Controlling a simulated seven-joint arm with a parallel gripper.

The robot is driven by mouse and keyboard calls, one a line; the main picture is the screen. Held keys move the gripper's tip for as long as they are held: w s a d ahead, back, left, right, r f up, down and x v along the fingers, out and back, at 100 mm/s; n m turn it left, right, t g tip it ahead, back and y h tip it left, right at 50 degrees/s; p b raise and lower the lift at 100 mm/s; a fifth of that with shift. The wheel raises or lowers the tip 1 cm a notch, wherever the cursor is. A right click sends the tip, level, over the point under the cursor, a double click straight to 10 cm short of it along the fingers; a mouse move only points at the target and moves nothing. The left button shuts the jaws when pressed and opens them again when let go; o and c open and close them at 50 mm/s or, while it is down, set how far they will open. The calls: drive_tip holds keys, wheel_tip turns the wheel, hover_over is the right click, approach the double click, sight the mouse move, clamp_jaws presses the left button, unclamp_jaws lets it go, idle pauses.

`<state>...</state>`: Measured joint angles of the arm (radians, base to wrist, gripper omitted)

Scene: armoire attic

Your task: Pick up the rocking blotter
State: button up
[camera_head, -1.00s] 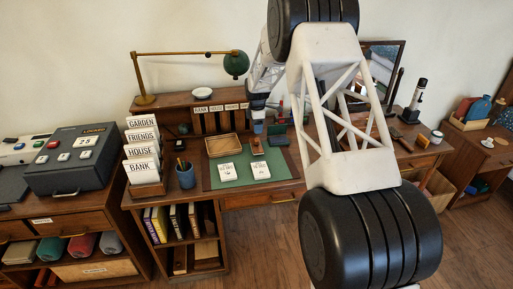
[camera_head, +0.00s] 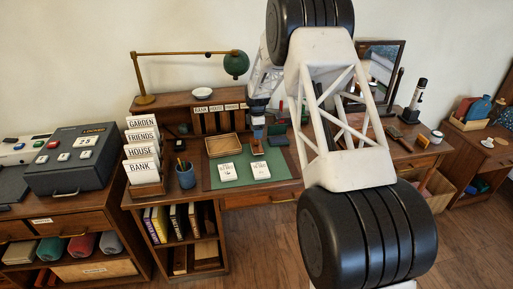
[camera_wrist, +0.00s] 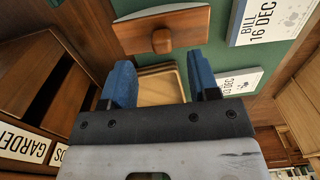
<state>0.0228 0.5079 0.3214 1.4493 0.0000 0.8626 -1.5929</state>
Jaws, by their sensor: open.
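The rocking blotter (camera_wrist: 185,28) is a brown wooden block with a round knob and a pale curved underside. It lies on the green desk mat (camera_wrist: 185,60), near the top of the wrist view. In the head view the blotter (camera_head: 257,147) shows small, just below my gripper (camera_head: 257,131). In the wrist view my gripper (camera_wrist: 159,62) has two blue fingers spread apart with nothing between them. The blotter's knob lies just beyond the fingertips, roughly between them. I cannot tell the exact height gap.
A wooden tray (camera_head: 223,146) and two white date cards (camera_head: 228,172) (camera_head: 261,170) lie on the mat near the blotter. A dark green object (camera_head: 277,134) stands to its right. Labelled pigeonholes (camera_head: 210,122) rise behind. A pencil cup (camera_head: 186,176) stands left.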

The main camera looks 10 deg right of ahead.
drive_tip(key=shift+s+a+f, duration=0.1)
drive_tip(key=shift+f, duration=2.45)
clamp_jaws()
drive_tip(key=shift+r, duration=0.15)
drive_tip(key=shift+r, duration=0.85)
drive_tip(key=shift+s+r, duration=0.2)
drive_tip(key=shift+r, duration=0.7)
drive_tip(key=s, duration=0.5)
drive_tip(key=s+r, duration=0.1)
drive_tip(key=s, duration=0.9)
drive_tip(key=shift+s+a+r, duration=0.15)
drive_tip(key=shift+s, duration=0.15)
